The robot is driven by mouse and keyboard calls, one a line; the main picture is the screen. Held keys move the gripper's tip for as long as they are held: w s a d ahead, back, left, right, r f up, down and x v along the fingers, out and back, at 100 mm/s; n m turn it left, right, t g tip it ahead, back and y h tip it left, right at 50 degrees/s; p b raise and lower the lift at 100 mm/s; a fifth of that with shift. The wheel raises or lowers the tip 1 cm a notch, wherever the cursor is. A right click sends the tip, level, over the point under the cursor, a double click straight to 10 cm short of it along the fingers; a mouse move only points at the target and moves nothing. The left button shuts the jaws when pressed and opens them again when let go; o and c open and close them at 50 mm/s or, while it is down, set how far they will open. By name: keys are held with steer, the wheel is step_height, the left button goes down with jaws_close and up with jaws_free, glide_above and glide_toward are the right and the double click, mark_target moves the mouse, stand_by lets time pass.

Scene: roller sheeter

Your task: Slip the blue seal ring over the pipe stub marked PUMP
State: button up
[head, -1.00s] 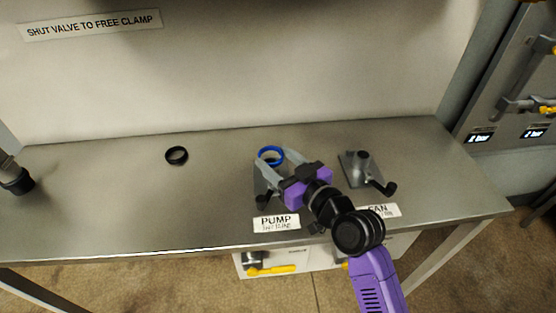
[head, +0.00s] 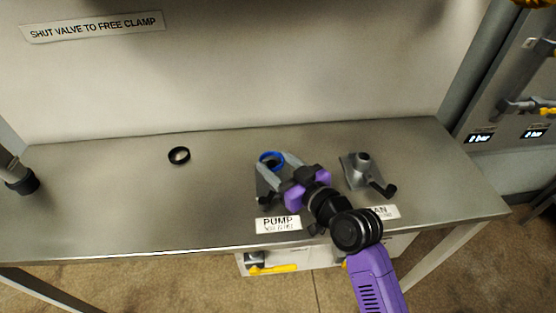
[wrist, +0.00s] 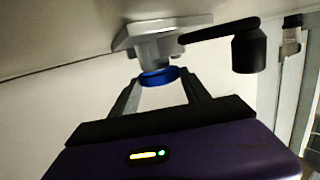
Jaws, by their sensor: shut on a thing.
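The blue seal ring (head: 264,157) is held between the fingertips of my gripper (head: 272,163), which is shut on it. In the wrist view the ring (wrist: 160,77) sits at the free end of the grey PUMP pipe stub (wrist: 153,47), in line with it. It seems to touch or just surround the stub's end; I cannot tell how far it is on. In the head view my gripper hides most of this stub. The PUMP label (head: 278,224) lies in front of it at the bench edge.
The FAN stub (head: 363,168) with its black handle stands to the right, close to my arm. A black ring (head: 179,156) lies on the bench (head: 110,200) to the left, with clear room around it. A black lever (wrist: 225,30) stands beside the PUMP stub.

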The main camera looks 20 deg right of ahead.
steer(key=shift+d+r+p, duration=0.1)
steer(key=shift+r+p, duration=1.25)
steer(key=shift+r, duration=0.9)
